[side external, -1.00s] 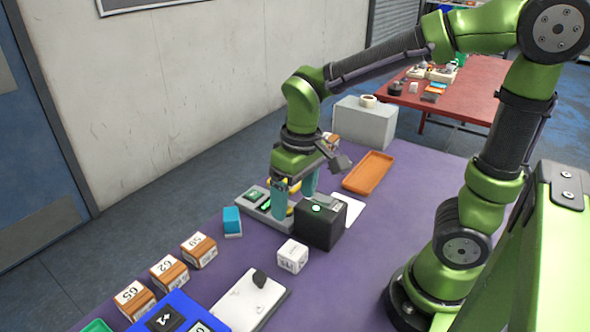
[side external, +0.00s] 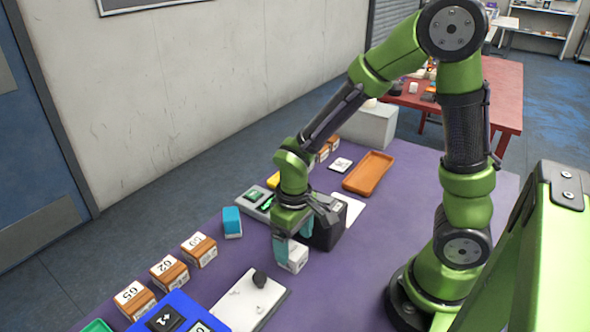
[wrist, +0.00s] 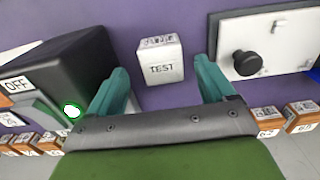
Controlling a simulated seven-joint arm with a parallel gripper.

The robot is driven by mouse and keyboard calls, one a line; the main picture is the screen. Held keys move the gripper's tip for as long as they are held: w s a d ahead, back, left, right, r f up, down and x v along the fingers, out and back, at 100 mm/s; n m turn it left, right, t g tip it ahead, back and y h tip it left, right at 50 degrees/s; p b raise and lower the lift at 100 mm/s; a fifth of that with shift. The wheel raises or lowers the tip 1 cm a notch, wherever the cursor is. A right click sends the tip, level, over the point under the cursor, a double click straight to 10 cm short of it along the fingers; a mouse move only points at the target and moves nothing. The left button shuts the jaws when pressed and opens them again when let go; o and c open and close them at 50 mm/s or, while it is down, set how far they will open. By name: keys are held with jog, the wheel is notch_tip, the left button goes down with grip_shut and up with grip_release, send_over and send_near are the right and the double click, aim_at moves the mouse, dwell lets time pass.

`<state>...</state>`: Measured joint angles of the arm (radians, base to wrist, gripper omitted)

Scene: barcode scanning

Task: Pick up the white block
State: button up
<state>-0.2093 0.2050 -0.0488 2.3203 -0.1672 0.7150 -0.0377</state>
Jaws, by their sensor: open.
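The white block (side external: 297,257) sits on the purple table, just left of the black box in the side view and partly hidden by a finger. In the wrist view the white block (wrist: 160,60) shows the word TEST and a barcode on its faces. My gripper (side external: 288,255) is low over the table at the block. In the wrist view my gripper (wrist: 161,88) is open, with one teal finger on each side of the block's line. The block appears a little beyond the fingertips. I cannot tell whether any finger touches it.
A black box (wrist: 70,70) with an OFF label stands close to the left finger in the wrist view. A white plate with a black knob (wrist: 262,45) lies to the right. Wooden labelled blocks (side external: 169,272), a blue block (side external: 232,222) and an orange tray (side external: 369,172) are farther off.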

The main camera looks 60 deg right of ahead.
aim_at(293, 249)
notch_tip(293, 249, down, 4)
jog(key=shift+w+a+f, duration=0.1)
jog(key=shift+f, duration=0.1)
jog(key=shift+c, duration=0.3)
jog(key=shift+r, duration=0.1)
jog(key=c, duration=1)
